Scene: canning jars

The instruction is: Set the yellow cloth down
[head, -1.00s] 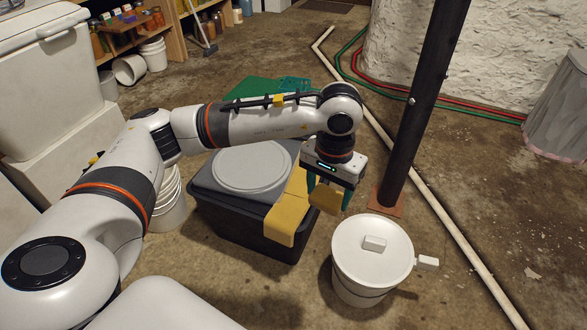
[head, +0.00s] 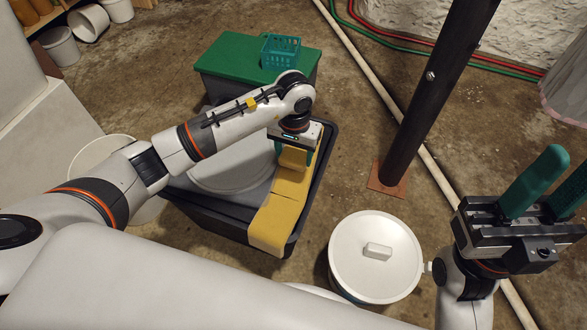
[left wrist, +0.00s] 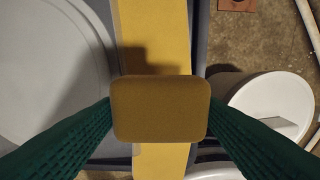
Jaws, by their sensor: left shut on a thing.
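The yellow cloth (head: 293,157) is a thick, rounded, folded pad. My left gripper (head: 295,160) is shut on it, with a green finger at each side. In the left wrist view the cloth (left wrist: 160,108) fills the space between the fingers. Below it lies a long yellow strip (head: 283,205), across the right part of a dark tub (head: 212,226); it also shows in the left wrist view (left wrist: 155,40). The cloth casts a shadow on the strip; I cannot tell whether they touch. My right gripper (head: 548,185), at the right, is open and empty.
A round grey lid (head: 228,172) lies on the tub, left of the strip. A white lidded pot (head: 373,262) stands right of the tub. A dark post (head: 430,100) rises behind the pot. A green-topped box (head: 228,58) with a teal basket (head: 281,50) stands behind.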

